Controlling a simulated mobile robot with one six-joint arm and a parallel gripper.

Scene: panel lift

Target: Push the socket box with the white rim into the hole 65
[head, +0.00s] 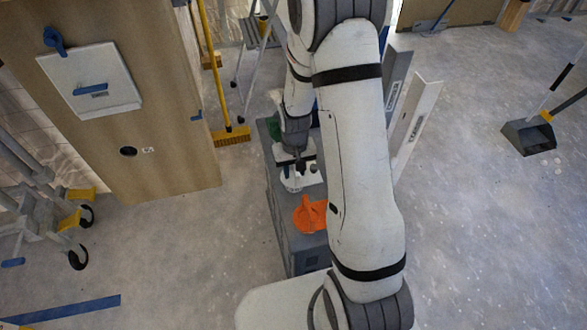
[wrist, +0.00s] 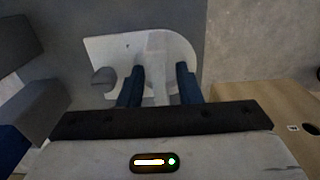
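In the head view, a wooden panel (head: 170,100) stands at the left with one round dark hole (head: 128,151) and a small white label beside it, too small to read. The panel and hole also show at the right of the wrist view (wrist: 312,127). My gripper (head: 294,170) is over the grey box-shaped stand, away from the panel. In the wrist view its two blue fingers (wrist: 158,75) are apart, above a white round-cornered piece (wrist: 112,46). A pale raised strip lies between them; I cannot tell if they touch it. I cannot clearly identify the socket box with the white rim.
An orange object (head: 311,214) lies on the grey stand (head: 288,232). A white hatch (head: 90,83) with blue handles is on the panel. A yellow broom (head: 231,137) stands behind, a wheeled frame (head: 80,207) at left, a dustpan (head: 530,135) at right. Floor at right is mostly clear.

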